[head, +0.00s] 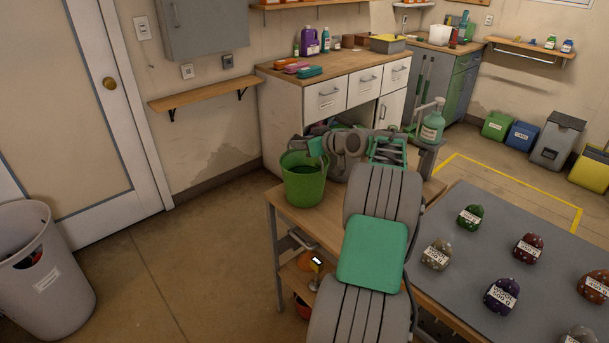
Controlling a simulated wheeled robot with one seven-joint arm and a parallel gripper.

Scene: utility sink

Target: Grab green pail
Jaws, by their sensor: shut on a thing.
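The green pail (304,184) stands upright at the left end of the wooden workbench (320,222) in the head view. Its inside is dark green and its base appears to be on the bench top. My gripper (314,150) is at the pail's upper right rim, reaching in from the right. It is shut on the rim, with a finger seen over the pail's mouth; the other finger is hard to make out. My grey and green arm hides the bench behind and to the right of the pail.
A grey mat (468,255) with several labelled lumpy bags lies at right. A pump bottle (433,122) stands behind my arm. A grey bin (45,262) stands at far left. Open floor lies left of the bench, and a counter (335,70) is behind.

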